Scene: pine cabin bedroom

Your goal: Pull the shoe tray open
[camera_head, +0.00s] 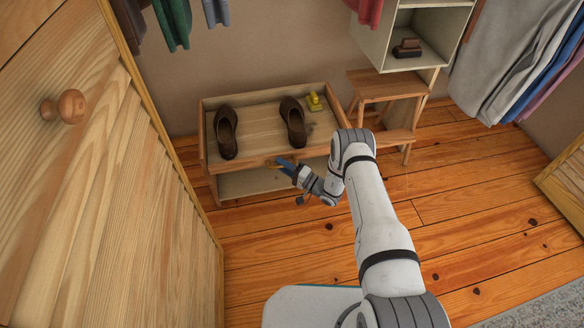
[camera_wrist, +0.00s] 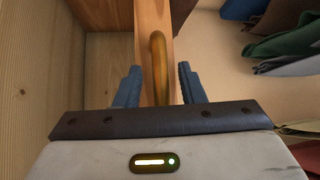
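The shoe tray (camera_head: 250,160) is a shallow wooden tray on a low wooden rack against the wall. Two brown shoes lie in it, one at the left (camera_head: 226,132) and one right of the middle (camera_head: 293,122). A curved brass handle (camera_wrist: 158,65) is on its front panel; in the head view the handle (camera_head: 272,163) is partly hidden by my gripper. My gripper (camera_head: 283,163) is at the tray's front. In the wrist view its blue fingers (camera_wrist: 158,84) stand apart, one on each side of the handle, with gaps visible between them and it.
A yellow object (camera_head: 314,102) lies in the tray's right back corner. A wooden step stool (camera_head: 378,86) stands close at the right. A large wooden front with a round knob (camera_head: 70,106) fills the left. The plank floor (camera_head: 470,200) is clear at the right.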

